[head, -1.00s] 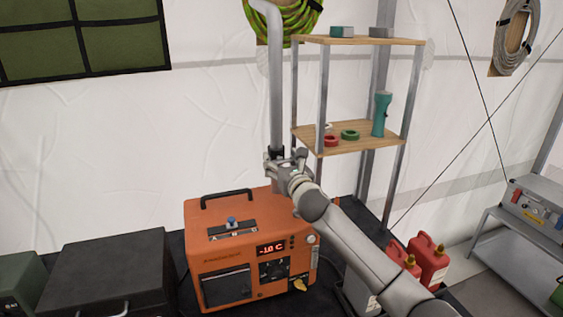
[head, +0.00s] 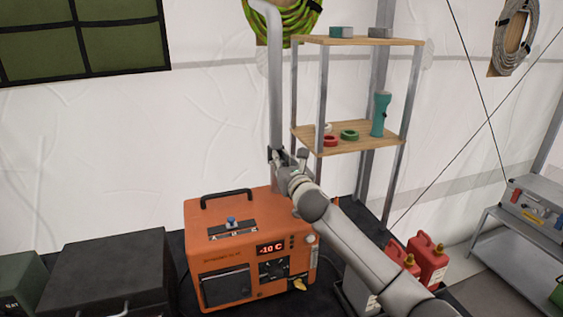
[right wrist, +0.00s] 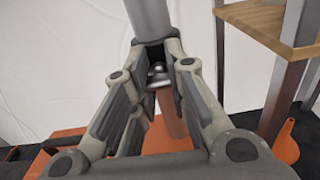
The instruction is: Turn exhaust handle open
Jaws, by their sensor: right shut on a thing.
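The grey exhaust pipe (head: 276,85) rises upright behind the orange heater (head: 240,232), whose display is lit. My right gripper (head: 280,158) is at the lower part of the pipe, above the heater's back. In the right wrist view the pipe (right wrist: 150,16) comes down just past the fingertips. Between the fingers of my right gripper (right wrist: 160,66) sits a small silver metal piece (right wrist: 158,72), seemingly the exhaust handle, and the gripper is shut on it. The fingers hide most of the handle, so its angle cannot be told. My left gripper is not in view.
A metal shelf (head: 345,133) with wooden boards holds tape rolls and a teal flashlight (head: 381,113), close right of the pipe. Red fuel cans (head: 428,258) stand lower right. A dark case (head: 110,270) is left of the heater. A white tent wall is behind.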

